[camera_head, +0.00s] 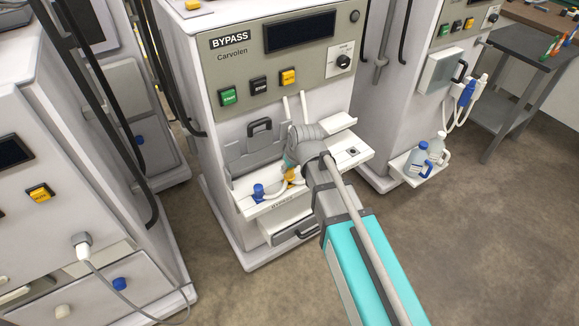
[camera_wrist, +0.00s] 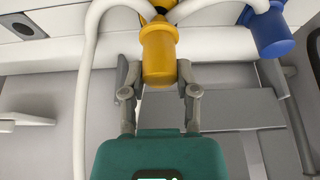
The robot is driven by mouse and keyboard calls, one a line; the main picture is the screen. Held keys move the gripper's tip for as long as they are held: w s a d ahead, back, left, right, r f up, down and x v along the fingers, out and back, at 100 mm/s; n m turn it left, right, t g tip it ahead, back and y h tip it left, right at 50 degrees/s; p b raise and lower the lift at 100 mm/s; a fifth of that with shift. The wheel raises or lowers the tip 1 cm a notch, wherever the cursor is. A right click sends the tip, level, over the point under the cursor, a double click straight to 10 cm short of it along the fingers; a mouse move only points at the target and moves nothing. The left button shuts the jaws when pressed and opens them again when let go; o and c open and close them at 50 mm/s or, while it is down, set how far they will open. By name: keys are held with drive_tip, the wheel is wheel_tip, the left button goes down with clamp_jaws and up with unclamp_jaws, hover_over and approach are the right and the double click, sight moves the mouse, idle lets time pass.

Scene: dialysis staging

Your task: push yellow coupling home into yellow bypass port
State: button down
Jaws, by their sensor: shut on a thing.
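The yellow coupling (camera_wrist: 159,52) is in the middle of the wrist view, between the two grey fingers of my gripper (camera_wrist: 157,80). My gripper is shut on it. More yellow shows at the top edge of the wrist view, at the coupling's far end; I cannot tell whether this is the yellow bypass port or how deep the coupling sits. In the head view, only a small part of the yellow coupling (camera_head: 291,175) shows beside my gripper (camera_head: 288,168), over the front ledge of the BYPASS machine (camera_head: 226,73). My wrist hides most of it.
A blue coupling (camera_wrist: 268,33) is to the right in the wrist view; in the head view it stands on the ledge (camera_head: 258,191), left of my gripper. White hoses (camera_wrist: 82,100) run close around my fingers. Other machines stand left and right; the floor ahead is bare.

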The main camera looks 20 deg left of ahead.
drive_tip(key=shift+f+b, duration=1.3)
drive_tip(key=shift+f, duration=0.05)
drive_tip(key=shift+c, duration=1.4)
unclamp_jaws()
